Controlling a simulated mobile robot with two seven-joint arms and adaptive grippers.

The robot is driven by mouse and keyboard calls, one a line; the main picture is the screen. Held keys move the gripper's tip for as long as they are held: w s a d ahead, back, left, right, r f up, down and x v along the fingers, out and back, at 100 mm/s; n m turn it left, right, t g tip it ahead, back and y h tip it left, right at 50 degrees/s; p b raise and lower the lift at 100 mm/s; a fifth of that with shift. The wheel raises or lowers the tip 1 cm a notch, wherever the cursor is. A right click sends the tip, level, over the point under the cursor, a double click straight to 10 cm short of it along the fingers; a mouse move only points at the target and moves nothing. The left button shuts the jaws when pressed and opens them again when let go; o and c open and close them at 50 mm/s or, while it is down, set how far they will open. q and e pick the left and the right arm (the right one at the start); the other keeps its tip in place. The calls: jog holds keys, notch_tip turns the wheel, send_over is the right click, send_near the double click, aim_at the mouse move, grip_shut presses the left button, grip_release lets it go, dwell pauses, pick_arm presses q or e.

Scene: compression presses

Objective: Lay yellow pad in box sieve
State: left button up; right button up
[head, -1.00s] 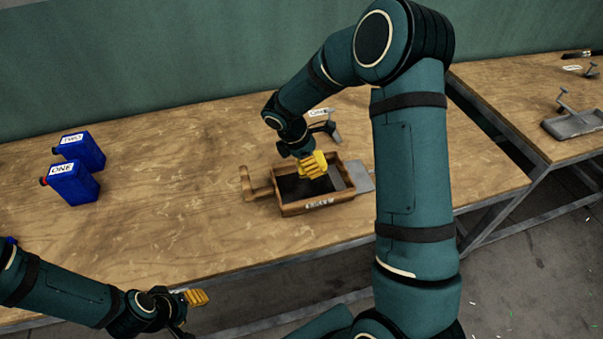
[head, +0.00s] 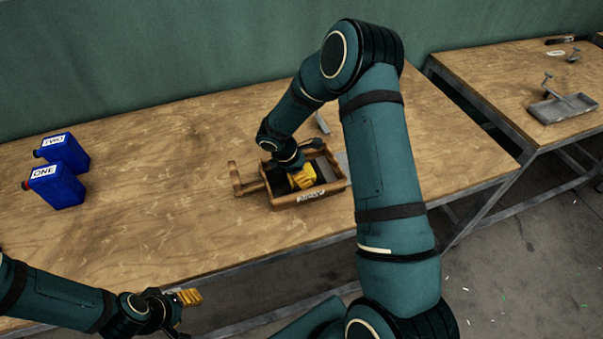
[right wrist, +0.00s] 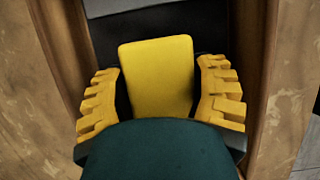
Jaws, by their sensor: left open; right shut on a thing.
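The box sieve (head: 283,203) is a wooden box with a handle at its left and a dark floor, standing on the table. My right gripper (head: 302,178) reaches down inside its walls. In the right wrist view the yellow pad (right wrist: 158,77) lies between the two yellow ridged fingers of my right gripper (right wrist: 158,95), which is shut on it. The dark sieve floor (right wrist: 205,37) shows beyond the pad; whether the pad touches it I cannot tell. My left gripper (head: 185,298) is open and empty at the table's front edge, away from the sieve.
Two blue jugs marked ONE (head: 54,187) and TWO (head: 64,152) stand at the left of the wooden table (head: 150,200). A second table (head: 510,75) at the right holds a grey metal tray (head: 563,107).

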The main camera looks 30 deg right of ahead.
jog(key=shift+f, duration=0.15)
jog(key=o, duration=0.9)
jog(key=shift+a+r, duration=0.1)
jog(key=shift+r, duration=0.35)
jog(key=p+v, duration=0.1)
jog(key=v, duration=1)
jog(key=shift+a+r, duration=0.2)
